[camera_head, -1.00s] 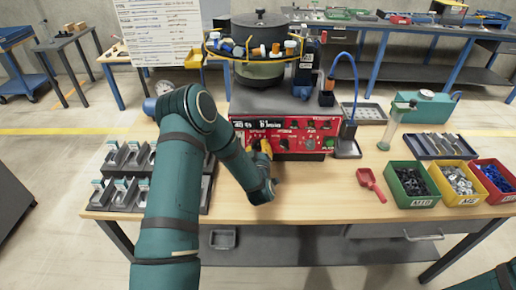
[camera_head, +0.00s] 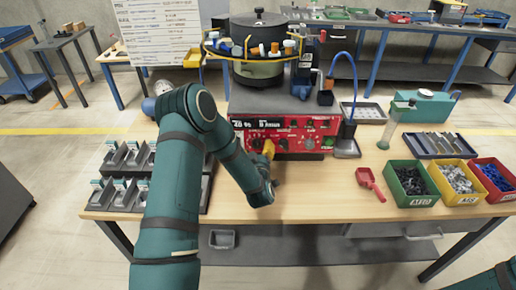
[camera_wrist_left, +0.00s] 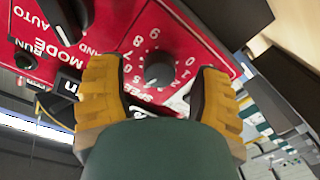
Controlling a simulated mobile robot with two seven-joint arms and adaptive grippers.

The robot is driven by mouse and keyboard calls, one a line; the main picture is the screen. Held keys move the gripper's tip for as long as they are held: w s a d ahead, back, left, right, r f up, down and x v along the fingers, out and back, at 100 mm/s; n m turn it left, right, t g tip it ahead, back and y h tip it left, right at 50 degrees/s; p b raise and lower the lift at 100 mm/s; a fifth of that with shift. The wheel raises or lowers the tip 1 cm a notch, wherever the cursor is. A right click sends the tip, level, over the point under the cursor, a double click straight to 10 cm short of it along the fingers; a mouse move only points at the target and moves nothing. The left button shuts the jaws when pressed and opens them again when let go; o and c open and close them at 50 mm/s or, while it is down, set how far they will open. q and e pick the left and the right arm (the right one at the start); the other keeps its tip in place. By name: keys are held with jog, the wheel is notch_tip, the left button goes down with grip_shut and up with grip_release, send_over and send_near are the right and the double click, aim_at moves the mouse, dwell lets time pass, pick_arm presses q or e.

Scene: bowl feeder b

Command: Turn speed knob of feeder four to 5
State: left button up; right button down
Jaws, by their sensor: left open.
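The red control panel (camera_head: 310,130) of the bowl feeder stands on the wooden bench, with dark knobs and displays on its front. In the head view the left gripper (camera_head: 268,148) is at the panel front, partly hidden by my arm. My right gripper is out of view.
The feeder bowl (camera_head: 258,45) with several parts sits above the panel. A mode switch (camera_wrist_left: 68,85) is beside the speed dial. A red scoop (camera_head: 367,181) and green bin (camera_head: 408,180) lie to the right.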

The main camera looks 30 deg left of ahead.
pick_arm(q)
jog(key=v, duration=1.1)
jog(key=shift+r, duration=0.1)
